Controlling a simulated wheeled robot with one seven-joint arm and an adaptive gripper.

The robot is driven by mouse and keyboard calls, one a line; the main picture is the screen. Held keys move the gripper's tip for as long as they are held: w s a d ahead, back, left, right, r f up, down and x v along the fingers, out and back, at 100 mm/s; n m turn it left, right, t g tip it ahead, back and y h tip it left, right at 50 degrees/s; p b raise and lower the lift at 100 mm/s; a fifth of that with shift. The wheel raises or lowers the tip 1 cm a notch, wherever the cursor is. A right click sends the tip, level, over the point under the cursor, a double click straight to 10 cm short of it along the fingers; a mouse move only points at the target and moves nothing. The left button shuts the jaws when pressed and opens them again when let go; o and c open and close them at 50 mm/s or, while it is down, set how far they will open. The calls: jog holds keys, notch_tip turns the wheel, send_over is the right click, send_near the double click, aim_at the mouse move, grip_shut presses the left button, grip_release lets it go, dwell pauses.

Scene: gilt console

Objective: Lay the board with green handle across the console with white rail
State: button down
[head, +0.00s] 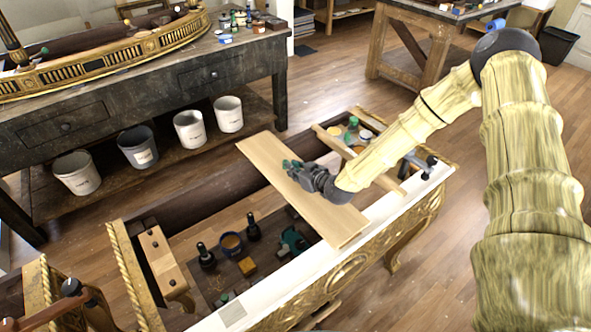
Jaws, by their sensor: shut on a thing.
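The board (262,155) is a long, pale wooden plank with a green handle (290,164) on its upper face. My gripper (296,170) is shut on the handle. The board spans the open frame of the gilt console with the white rail (283,290). Its near end overlaps the white rail, and its far end reaches the console's dark back side. I cannot tell whether it rests on the console or hangs just above it. My gripper hides part of the handle.
Inside the console, left of the board, are dark bottles, a jar (231,244) and a small yellow block (247,266). A clamp (418,165) sits at its right end. Another gilt piece (38,290) is at lower left.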

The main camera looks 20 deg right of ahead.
dwell(0.4)
jog(key=c, duration=0.6)
grip_release()
jog(key=shift+f, duration=0.15)
jog(key=shift+o, duration=0.2)
jog(key=shift+r, duration=0.25)
jog(key=shift+r+p, duration=2.9)
jog(key=shift+r, duration=1.4)
